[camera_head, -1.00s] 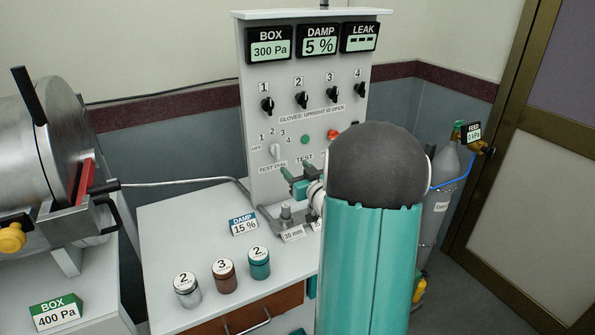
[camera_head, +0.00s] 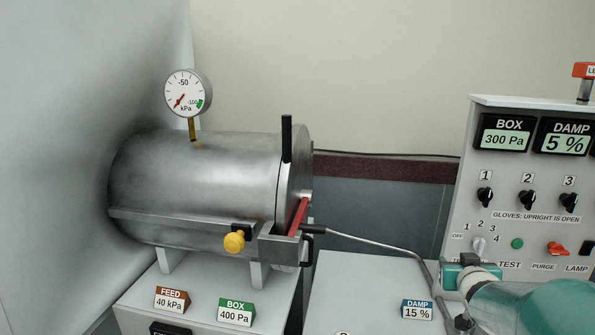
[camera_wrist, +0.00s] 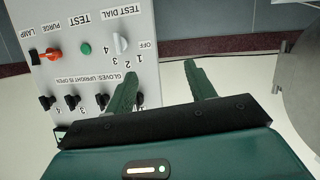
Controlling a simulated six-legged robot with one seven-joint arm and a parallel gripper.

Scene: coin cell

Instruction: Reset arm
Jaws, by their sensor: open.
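My gripper (camera_wrist: 160,80) shows in the wrist view with its two green fingers apart and nothing between them. In the head view my gripper (camera_head: 447,274) is at the lower right, in front of the control panel, and my teal arm runs off the right edge. The control panel (camera_head: 460,225) carries numbered black glove knobs, a test dial (camera_head: 478,245), a green test button (camera_head: 517,243) and an orange purge switch (camera_head: 557,248). The wrist view shows the panel (camera_wrist: 75,20) upside down, to the left of the fingers. The gripper's distance from the panel is unclear.
A steel cylinder chamber (camera_head: 200,180) with a gauge (camera_head: 187,93) stands on a white stand at left. A yellow knob (camera_head: 235,242) juts from its front. FEED (camera_head: 171,299), BOX (camera_head: 236,311) and DAMP (camera_head: 417,309) signs stand on the surfaces. A thin pipe (camera_head: 375,242) runs toward the panel.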

